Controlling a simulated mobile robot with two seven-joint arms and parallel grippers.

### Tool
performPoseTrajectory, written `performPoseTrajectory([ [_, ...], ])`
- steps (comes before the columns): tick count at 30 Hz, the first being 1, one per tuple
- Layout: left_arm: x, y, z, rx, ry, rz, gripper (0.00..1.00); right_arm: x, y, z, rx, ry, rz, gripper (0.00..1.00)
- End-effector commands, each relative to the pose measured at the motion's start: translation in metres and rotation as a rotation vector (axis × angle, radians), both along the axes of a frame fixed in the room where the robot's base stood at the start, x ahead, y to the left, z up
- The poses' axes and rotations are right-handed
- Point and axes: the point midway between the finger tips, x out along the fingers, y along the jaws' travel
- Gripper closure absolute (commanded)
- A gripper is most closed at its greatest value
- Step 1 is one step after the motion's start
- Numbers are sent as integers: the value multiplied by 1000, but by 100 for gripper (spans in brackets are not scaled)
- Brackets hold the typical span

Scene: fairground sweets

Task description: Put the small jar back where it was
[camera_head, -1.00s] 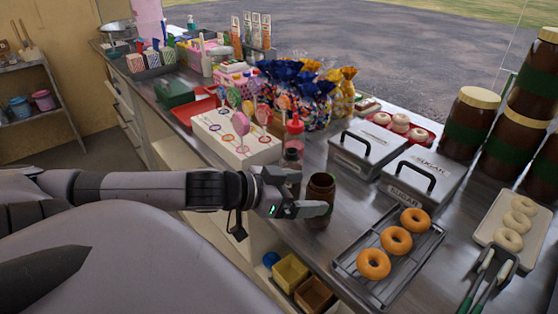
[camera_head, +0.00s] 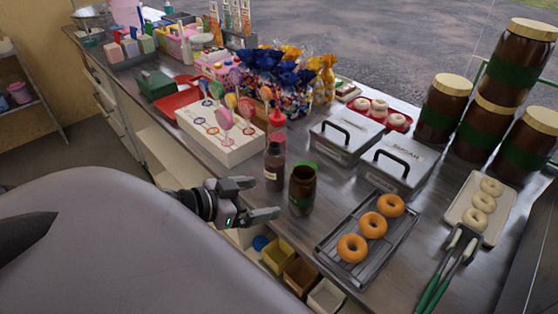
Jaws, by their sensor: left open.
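The small brown jar (camera_head: 301,192) with a green label stands upright and without a lid on the metal counter, near its front edge. My left gripper (camera_head: 262,198) is open and empty, to the left of the jar, with a gap between its fingertips and the jar. Larger brown jars with cream lids and green labels (camera_head: 442,108) stand at the right, one stacked on top (camera_head: 517,62). My right gripper is not in view.
A rack of ring doughnuts (camera_head: 325,247) lies right of the jar. Sugar tins (camera_head: 345,140) stand behind it. A lollipop stand (camera_head: 235,150) is to the left. Tongs (camera_head: 445,270) lie at the right. Open bins (camera_head: 278,257) sit below the counter edge.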

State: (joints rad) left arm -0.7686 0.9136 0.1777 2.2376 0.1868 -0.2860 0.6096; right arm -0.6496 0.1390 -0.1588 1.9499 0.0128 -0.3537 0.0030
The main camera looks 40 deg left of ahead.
Motion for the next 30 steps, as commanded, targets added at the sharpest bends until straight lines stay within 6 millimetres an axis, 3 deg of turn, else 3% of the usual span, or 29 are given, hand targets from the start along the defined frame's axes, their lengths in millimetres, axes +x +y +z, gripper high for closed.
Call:
performPoseTrajectory([
  [1,-7,2,-20,-3,18,38,6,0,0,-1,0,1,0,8],
  [5,-26,-7,-67,19,66,89,6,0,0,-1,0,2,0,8],
  [8,-39,-25,-101,29,108,109,6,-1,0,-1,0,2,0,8],
  [13,-57,-78,-146,29,171,103,6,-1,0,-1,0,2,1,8],
  [18,-65,-123,-166,27,204,75,6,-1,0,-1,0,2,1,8],
  [21,-66,-136,-170,27,212,64,6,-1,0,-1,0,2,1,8],
  [30,-67,-140,-172,29,214,59,6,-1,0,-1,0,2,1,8],
])
